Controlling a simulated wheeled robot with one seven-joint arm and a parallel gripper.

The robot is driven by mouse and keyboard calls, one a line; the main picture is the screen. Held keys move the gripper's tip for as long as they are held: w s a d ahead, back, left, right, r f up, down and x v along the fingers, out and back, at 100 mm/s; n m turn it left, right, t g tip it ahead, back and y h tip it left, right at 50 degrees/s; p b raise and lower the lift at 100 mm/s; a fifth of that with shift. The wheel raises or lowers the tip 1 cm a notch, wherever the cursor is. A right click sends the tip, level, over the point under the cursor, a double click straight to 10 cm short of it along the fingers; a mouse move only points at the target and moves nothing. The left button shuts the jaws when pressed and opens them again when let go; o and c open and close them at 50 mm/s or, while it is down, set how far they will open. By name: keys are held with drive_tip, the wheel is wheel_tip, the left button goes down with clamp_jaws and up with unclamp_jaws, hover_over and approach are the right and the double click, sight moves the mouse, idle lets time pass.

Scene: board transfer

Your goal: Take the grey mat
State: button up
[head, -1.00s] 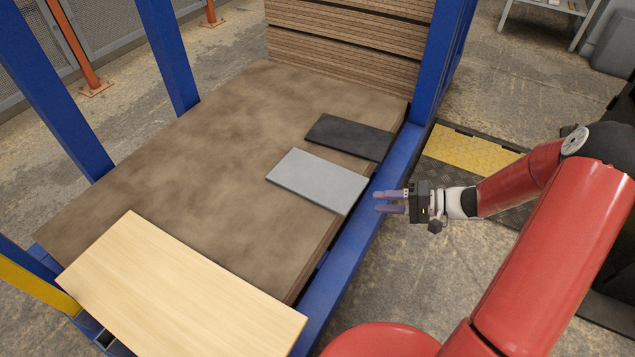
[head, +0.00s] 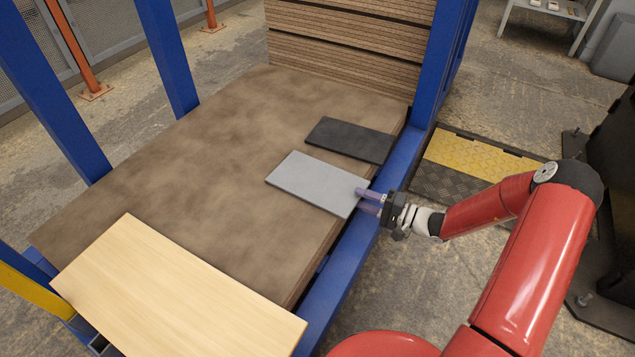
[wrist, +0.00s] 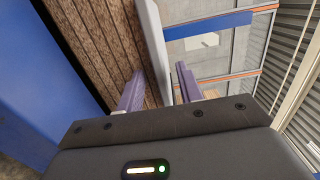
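The grey mat (head: 311,181) lies flat on the brown board stack (head: 190,175), near its right edge. My gripper (head: 363,199) is at the mat's right edge in the head view, with its purple fingers pointing at it. The upper finger overlaps the mat's edge in the picture. In the wrist view the grey mat (wrist: 151,40) shows edge-on between the two fingers of my gripper (wrist: 159,80), one on each side. A gap shows beside the right finger, so the gripper is open. Whether the left finger touches the mat is unclear.
A black mat (head: 350,139) lies just behind the grey one. A pale wooden board (head: 180,285) is at the front left. Blue rack posts (head: 167,55) and a blue rail (head: 345,255) border the stack. More boards (head: 345,50) are piled at the back.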

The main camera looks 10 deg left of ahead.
drive_tip(key=shift+w+a, duration=0.1)
drive_tip(key=shift+a, duration=0.05)
clamp_jaws()
idle(0.4)
wheel_tip(320, 180, up, 26)
drive_tip(key=p, duration=0.6)
drive_tip(key=shift+p, duration=0.4)
